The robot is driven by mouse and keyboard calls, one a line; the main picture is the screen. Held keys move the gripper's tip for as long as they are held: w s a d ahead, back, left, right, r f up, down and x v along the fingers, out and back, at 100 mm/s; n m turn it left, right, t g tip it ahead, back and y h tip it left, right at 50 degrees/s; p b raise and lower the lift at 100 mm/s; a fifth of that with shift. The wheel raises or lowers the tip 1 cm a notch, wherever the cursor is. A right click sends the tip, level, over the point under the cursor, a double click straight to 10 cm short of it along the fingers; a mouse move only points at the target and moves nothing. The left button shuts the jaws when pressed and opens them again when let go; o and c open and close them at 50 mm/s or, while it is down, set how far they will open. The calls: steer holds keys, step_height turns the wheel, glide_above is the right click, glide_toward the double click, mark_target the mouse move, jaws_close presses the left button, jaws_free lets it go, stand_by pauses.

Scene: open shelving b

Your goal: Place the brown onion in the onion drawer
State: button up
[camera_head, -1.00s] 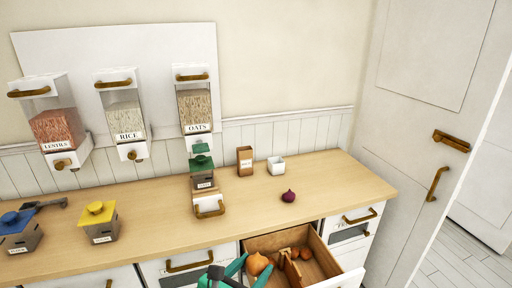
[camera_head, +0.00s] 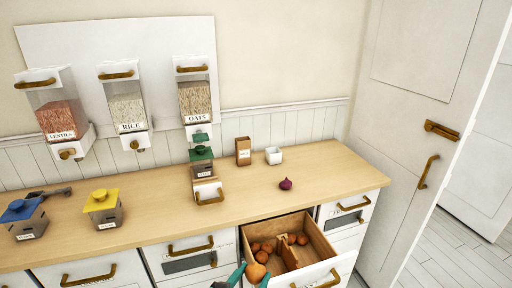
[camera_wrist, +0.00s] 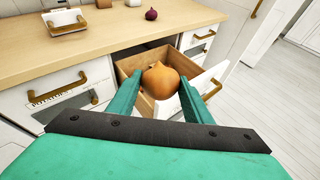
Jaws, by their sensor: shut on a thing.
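A brown onion (camera_wrist: 161,80) is held between the two green fingers of my gripper (camera_wrist: 160,88) in the wrist view. In the head view the held onion (camera_head: 255,272) is at the bottom, with the gripper (camera_head: 248,276) partly cut off by the frame edge. The open wooden drawer (camera_head: 322,240) is just beyond it, and it also shows behind the onion in the wrist view (camera_wrist: 130,65). Several brown onions (camera_head: 266,247) lie in it on both sides of a divider. The held onion appears at the drawer's front left; its height above the drawer is unclear.
A red onion (camera_head: 285,184) sits on the wooden counter (camera_head: 240,202) above the drawer. A brown box (camera_head: 243,151) and a white cup (camera_head: 273,156) stand behind it. Closed drawers with brass handles flank the open one. The floor at the right is clear.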

step_height(320, 180, down, 36)
steer(key=s+n+t+y, duration=0.1)
steer(key=s+n+y, duration=0.1)
steer(key=n+y, duration=0.2)
steer(key=shift+d+n+y, duration=0.3)
steer(key=shift+d+y, duration=0.05)
steer(key=shift+y, duration=0.15)
steer(key=shift+w+r, duration=0.15)
